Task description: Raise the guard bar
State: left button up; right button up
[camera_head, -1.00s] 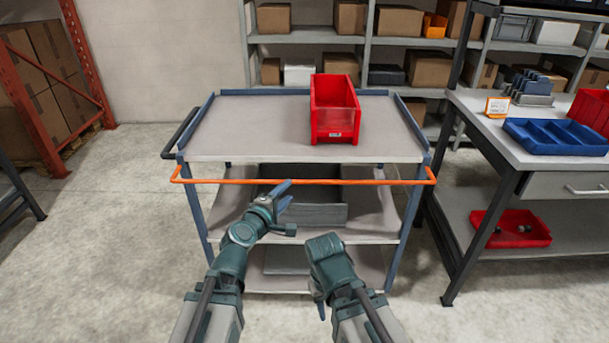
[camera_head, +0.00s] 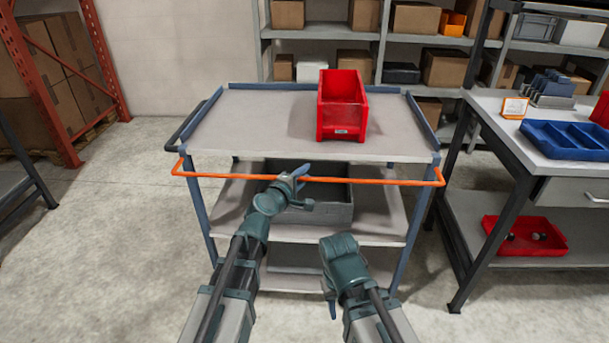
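The orange guard bar (camera_head: 380,182) runs level across the front of the cart, a little below the front edge of the cart's top shelf (camera_head: 250,130). Its ends bend back toward the cart's sides. My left gripper (camera_head: 306,186) is at the bar, left of its middle. Its two fingers are spread, one at the bar's height and one below it. I cannot tell if they touch the bar. My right gripper (camera_head: 332,305) hangs lower, in front of the cart and apart from the bar, pointing down. Its fingers are mostly hidden by its own wrist.
A red bin (camera_head: 341,110) stands on the cart's top shelf. A grey box (camera_head: 325,210) sits on the shelf below, behind my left gripper. A workbench (camera_head: 500,128) with a blue tray (camera_head: 569,140) stands close on the right. The floor at left is clear.

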pick_arm(q)
grip_shut()
dwell(1.1)
